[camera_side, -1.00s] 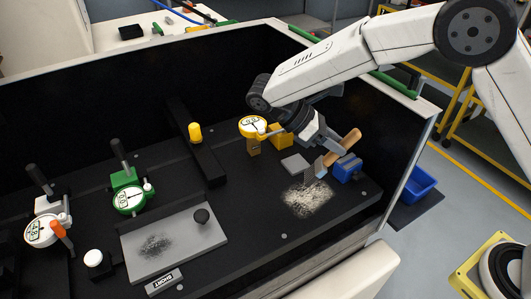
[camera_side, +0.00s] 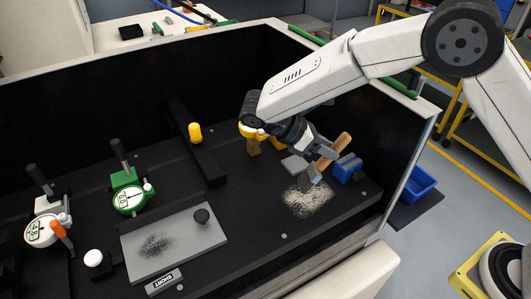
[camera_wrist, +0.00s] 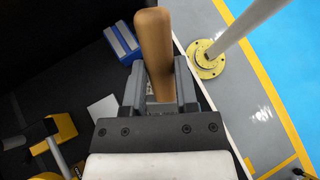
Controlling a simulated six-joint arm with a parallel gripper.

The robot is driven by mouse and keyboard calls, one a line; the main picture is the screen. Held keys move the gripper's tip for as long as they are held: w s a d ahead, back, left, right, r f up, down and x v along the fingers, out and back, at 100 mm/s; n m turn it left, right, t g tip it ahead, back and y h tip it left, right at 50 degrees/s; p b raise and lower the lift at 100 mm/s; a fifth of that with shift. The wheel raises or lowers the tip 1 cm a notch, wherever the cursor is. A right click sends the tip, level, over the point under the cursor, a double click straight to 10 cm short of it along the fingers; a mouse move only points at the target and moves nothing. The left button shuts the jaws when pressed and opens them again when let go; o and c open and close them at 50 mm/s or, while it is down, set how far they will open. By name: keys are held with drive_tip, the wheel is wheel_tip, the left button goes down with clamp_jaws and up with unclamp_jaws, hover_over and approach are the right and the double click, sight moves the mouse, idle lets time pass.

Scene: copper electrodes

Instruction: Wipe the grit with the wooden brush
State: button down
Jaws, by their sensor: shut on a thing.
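The wooden brush (camera_side: 333,151) has a light wood handle and grey bristles (camera_side: 309,179) pointing down. My gripper (camera_side: 322,151) is shut on the brush, which is tilted with its handle up to the right. In the wrist view the handle (camera_wrist: 154,50) stands between the gripper fingers (camera_wrist: 163,98); the bristles are hidden there. A pale patch of grit (camera_side: 310,201) lies on the black floor of the box. The bristles are at the patch's upper edge; I cannot tell whether they touch it. A darker grit patch (camera_side: 155,246) lies on the grey plate (camera_side: 196,238) at left.
A blue block (camera_side: 347,168) stands just right of the brush, and a flat grey square (camera_side: 293,164) lies behind it. A yellow dial gauge (camera_side: 250,131) is partly behind my arm. A green gauge (camera_side: 130,198) stands left. The box's right wall (camera_side: 408,150) is near.

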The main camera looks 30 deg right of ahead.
drive_tip(key=shift+f, duration=1.6)
drive_tip(key=shift+a+f, duration=0.45)
drive_tip(key=shift+f, duration=0.1)
drive_tip(key=shift+a, duration=5.25)
drive_tip(key=shift+s+d, duration=0.2)
drive_tip(key=shift+d, duration=1.7)
drive_tip(key=shift+s+d, duration=0.2)
drive_tip(key=shift+d, duration=1.65)
drive_tip(key=shift+s+d, duration=0.2)
drive_tip(key=shift+d, duration=1.7)
drive_tip(key=shift+s+a, duration=1)
drive_tip(key=shift+a, duration=4.75)
wheel_tip(320, 180, up, 8)
hover_over(318, 162)
drive_tip(key=s+d, duration=0.1)
drive_tip(key=s, duration=0.3)
drive_tip(key=shift+d, duration=0.2)
